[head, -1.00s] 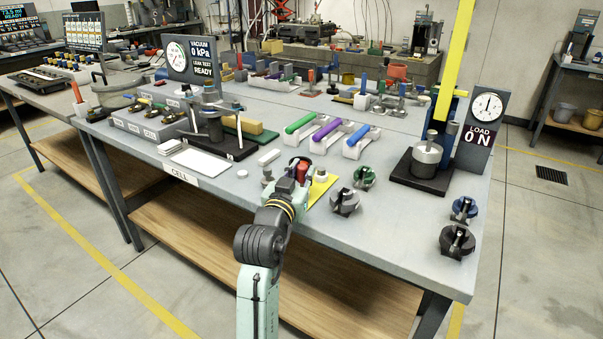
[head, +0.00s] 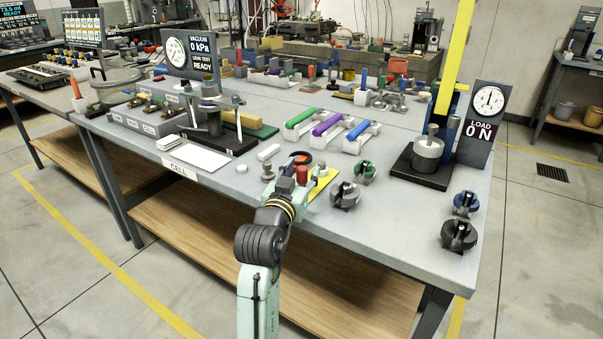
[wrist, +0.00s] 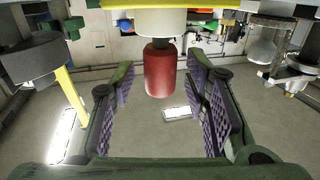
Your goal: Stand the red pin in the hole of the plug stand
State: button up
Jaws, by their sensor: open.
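A short red cylinder, which looks like the red pin (head: 302,175), is near the front edge of the bench, at my gripper. In the wrist view the red pin (wrist: 159,73) is centred between the fingertips, with a gap on each side. There it joins a cream-white cylinder (wrist: 160,22), which may be the plug stand. I cannot tell whether the pin is in a hole. My gripper (head: 286,184) is open and empty. In the wrist view its purple-padded fingers (wrist: 158,78) are spread. The pin's lower part is hidden in the head view.
A yellow plate (head: 325,184) with a white knob (head: 322,172) lies right of the pin. Grey (head: 345,195) and green (head: 365,172) clamp-like parts stand farther right. White holders with coloured bars (head: 328,124) are behind.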

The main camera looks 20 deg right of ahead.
jog(key=v, duration=1.2)
